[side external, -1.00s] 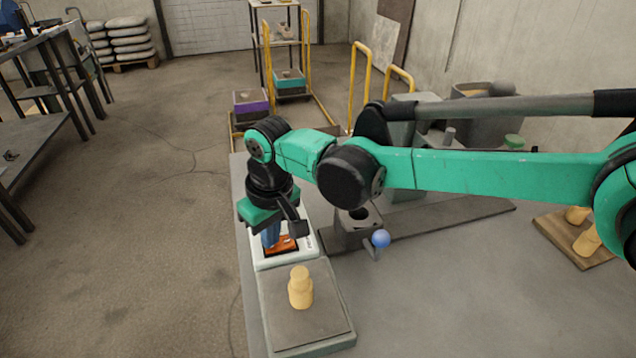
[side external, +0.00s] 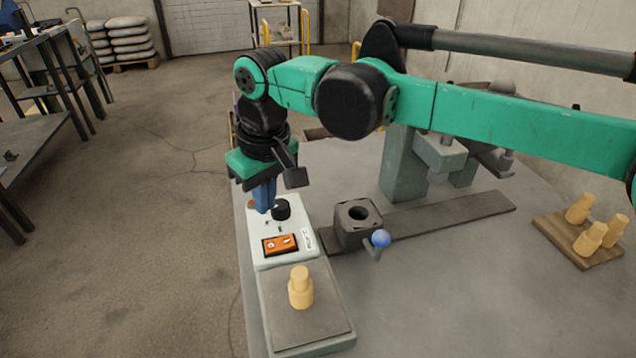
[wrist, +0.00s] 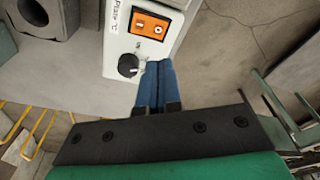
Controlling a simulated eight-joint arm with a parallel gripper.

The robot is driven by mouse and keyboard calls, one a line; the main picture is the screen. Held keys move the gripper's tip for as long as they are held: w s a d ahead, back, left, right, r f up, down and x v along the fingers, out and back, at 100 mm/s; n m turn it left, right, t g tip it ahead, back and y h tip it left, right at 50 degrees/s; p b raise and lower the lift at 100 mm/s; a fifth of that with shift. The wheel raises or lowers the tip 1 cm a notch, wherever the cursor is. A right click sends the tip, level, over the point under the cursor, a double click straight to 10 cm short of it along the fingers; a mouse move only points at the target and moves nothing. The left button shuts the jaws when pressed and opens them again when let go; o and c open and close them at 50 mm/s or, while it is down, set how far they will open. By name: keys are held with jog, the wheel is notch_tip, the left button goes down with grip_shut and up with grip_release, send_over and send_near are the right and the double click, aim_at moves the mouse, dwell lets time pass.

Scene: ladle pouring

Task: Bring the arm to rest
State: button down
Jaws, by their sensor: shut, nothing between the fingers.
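My gripper (side external: 264,197) points down with its blue fingers shut and empty. In the side external view it is over the far end of a white control box (side external: 303,239), near a black knob (side external: 281,209). The control box has an orange switch (side external: 280,244) on its near part. In the wrist view the shut fingers (wrist: 156,85) show beside the black knob (wrist: 128,66), with the orange switch (wrist: 150,24) beyond it. I cannot tell the exact gap between fingertips and box.
A yellow figure-like piece (side external: 300,288) stands on a grey plate (side external: 327,325) at the front. A grey block with a round hole (side external: 356,226) and a blue ball handle (side external: 381,239) are to the right. Several yellow pieces stand or lie on a wooden board (side external: 560,240). Open table lies at front right.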

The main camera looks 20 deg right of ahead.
jog(key=s+d+r+m+t, duration=0.1)
jog(key=d+r, duration=0.1)
jog(key=d, duration=0.4)
jog(key=s+d+r+m+y, duration=0.1)
jog(key=d+r, duration=0.1)
jog(key=d, duration=0.3)
jog(key=s+d+r+m+t, duration=0.1)
jog(key=d+r, duration=0.2)
jog(key=d, duration=0.3)
jog(key=s+d+f+m+t+h, duration=0.1)
jog(key=s+d+f, duration=0.1)
jog(key=s+d, duration=0.2)
jog(key=s+d+f+m+t, duration=0.2)
jog(key=s+d, duration=0.3)
jog(key=d, duration=0.4)
jog(key=shift+s+d+f+h, duration=0.2)
jog(key=shift+f+h, duration=0.2)
jog(key=shift+f, duration=0.1)
